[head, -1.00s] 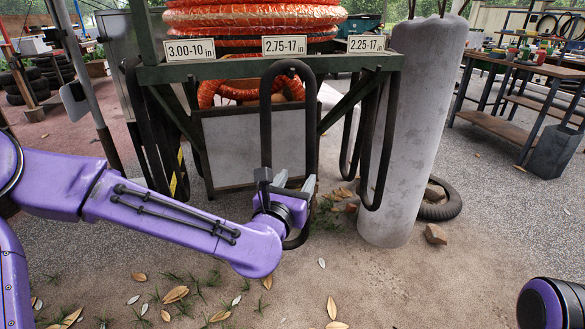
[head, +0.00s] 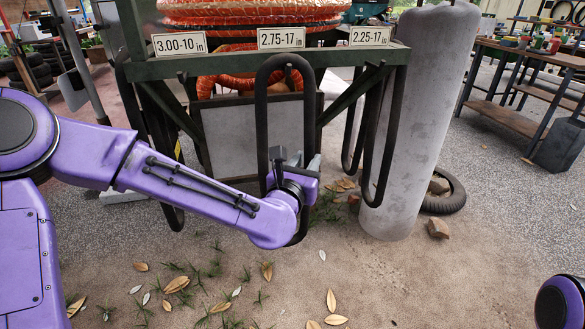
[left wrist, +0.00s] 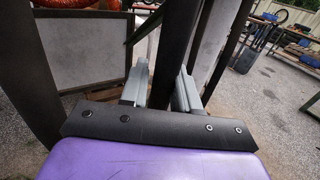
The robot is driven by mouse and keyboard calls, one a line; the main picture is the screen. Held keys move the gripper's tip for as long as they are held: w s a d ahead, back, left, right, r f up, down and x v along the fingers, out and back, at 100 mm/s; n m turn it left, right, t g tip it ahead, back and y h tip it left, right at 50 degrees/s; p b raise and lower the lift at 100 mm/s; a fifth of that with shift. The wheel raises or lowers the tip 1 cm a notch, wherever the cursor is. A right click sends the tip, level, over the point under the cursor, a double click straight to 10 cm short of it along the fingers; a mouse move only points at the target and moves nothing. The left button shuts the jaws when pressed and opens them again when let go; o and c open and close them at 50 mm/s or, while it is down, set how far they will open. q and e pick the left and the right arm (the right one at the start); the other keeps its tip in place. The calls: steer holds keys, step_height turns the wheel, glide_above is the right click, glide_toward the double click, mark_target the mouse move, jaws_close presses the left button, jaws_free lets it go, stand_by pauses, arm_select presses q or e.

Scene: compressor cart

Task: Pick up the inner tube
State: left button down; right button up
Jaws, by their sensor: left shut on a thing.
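The inner tube (head: 261,110) is a long black loop hanging upright in front of the green rack's beam, just below the 2.75-17 label. My left gripper (head: 299,162) is at the lower part of the loop, shut on its right strand. In the left wrist view the grey fingers (left wrist: 162,76) stand on either side of a dark strand (left wrist: 176,42). The tube's bottom is partly hidden behind my gripper and arm. My right gripper is not in view.
The green rack beam (head: 226,67) carries size labels, with other black tubes (head: 384,150) hanging beside. A grey cylinder (head: 415,110) stands close on the right, with a tyre (head: 452,193) and a stone (head: 438,228) by its foot. The ground in front is open, with scattered leaves.

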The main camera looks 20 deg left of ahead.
mark_target(306, 150)
arm_select(q)
step_height(306, 150, up, 4)
steer(key=shift+f+p, duration=0.15)
steer(key=shift+p, duration=0.55)
steer(key=s+d+b, duration=0.3)
steer(key=s+d, duration=0.7)
steer(key=s, duration=0.5)
steer(key=shift+d+f, duration=0.15)
steer(key=shift+f, duration=0.05)
steer(key=shift+w, duration=0.1)
